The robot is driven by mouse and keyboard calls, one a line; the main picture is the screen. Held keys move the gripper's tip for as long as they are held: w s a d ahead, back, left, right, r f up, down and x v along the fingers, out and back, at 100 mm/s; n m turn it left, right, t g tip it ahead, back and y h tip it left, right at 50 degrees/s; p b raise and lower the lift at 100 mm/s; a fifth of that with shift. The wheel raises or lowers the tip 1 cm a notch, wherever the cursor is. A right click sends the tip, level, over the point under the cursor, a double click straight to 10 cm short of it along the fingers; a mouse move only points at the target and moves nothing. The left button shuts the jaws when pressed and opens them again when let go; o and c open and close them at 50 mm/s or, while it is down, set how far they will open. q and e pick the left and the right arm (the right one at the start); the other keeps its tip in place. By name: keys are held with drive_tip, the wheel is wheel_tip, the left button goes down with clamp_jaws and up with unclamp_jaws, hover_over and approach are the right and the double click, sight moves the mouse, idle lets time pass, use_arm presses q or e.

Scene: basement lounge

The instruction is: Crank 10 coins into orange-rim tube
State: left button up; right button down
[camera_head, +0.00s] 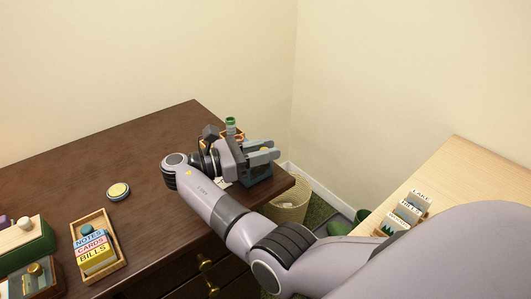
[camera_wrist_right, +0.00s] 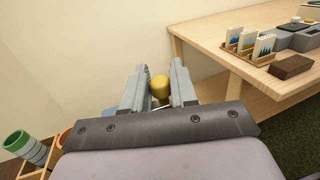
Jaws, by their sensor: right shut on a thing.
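My right gripper (camera_head: 263,152) is at the back right corner of the dark desk, over a dark grey machine (camera_head: 262,173). In the right wrist view its fingers (camera_wrist_right: 158,88) are closed around a round yellow knob (camera_wrist_right: 159,84). A green-rimmed tube (camera_wrist_right: 17,141) stands tilted in the picture at the lower left of that view; it also shows behind my wrist in the head view (camera_head: 231,122). Beside it a sliver of orange rim (camera_wrist_right: 65,136) shows, mostly hidden by my gripper body. No coins can be made out. My left gripper is out of view.
The dark desk (camera_head: 130,150) is mostly clear in the middle. A round yellow-topped button (camera_head: 118,191) and a tray of labelled cards (camera_head: 97,258) lie to the left. A wicker basket (camera_head: 289,208) stands beside the desk. A light wooden table (camera_head: 470,170) is at right.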

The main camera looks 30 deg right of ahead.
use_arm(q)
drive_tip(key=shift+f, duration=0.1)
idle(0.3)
use_arm(e)
drive_tip(key=c, duration=1)
unclamp_jaws()
